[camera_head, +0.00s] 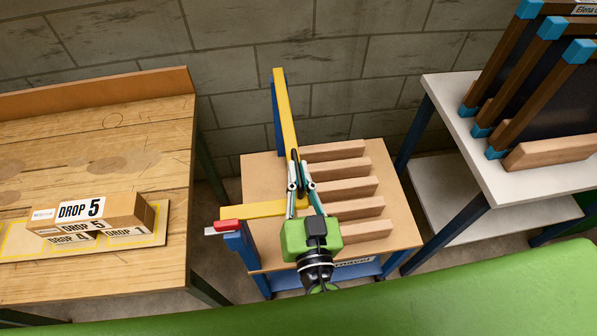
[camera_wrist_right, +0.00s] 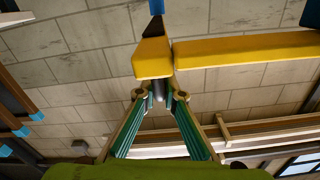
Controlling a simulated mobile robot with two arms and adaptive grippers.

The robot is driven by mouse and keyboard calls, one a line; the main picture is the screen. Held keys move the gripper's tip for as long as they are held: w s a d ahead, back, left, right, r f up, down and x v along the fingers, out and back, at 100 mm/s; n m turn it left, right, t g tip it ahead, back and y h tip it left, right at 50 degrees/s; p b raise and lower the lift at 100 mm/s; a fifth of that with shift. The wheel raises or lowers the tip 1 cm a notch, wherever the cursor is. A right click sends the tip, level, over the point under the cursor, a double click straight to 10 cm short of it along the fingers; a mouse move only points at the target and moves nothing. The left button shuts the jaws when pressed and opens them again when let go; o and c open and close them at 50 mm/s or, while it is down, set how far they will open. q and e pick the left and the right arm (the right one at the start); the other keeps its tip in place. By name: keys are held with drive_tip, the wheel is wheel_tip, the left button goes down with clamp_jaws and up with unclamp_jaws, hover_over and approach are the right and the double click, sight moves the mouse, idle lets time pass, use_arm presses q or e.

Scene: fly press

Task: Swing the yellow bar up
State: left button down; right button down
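The yellow bar (camera_head: 285,108) runs from beside a blue upright at the back of a small wooden-topped stand toward my right gripper. A second yellow arm (camera_head: 252,210) reaches left from near the gripper, above the stand's front-left corner. My right gripper (camera_head: 299,176) is at the bar's near end. In the right wrist view, the bar's yellow end (camera_wrist_right: 153,58) is just beyond the fingertips, and a slim grey handle (camera_wrist_right: 159,90) sits between them. The fingers look closed around it, though contact is partly hidden. My left gripper is not in view.
Wooden slats (camera_head: 345,188) lie in a row on the stand, right of the bar. A red clamp-like part (camera_head: 228,225) is at its front-left corner. A wooden table (camera_head: 120,110) with boxes stands left, a white table (camera_head: 470,150) with frames right. A green surface (camera_head: 400,295) crosses the front.

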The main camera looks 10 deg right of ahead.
drive_tip(key=w+r+g+p, duration=0.2)
drive_tip(key=w+r+p, duration=0.1)
drive_tip(key=r+p, duration=0.5)
drive_tip(key=w+r+g+p, duration=0.3)
drive_tip(key=w+r+p, duration=0.1)
drive_tip(key=r+p, duration=0.4)
drive_tip(key=shift+d+r+g, duration=0.15)
drive_tip(key=shift+r+g, duration=0.15)
drive_tip(key=shift+r, duration=0.55)
drive_tip(key=c, duration=2.2)
unclamp_jaws()
drive_tip(key=shift+o, duration=0.2)
drive_tip(key=shift+s, duration=0.1)
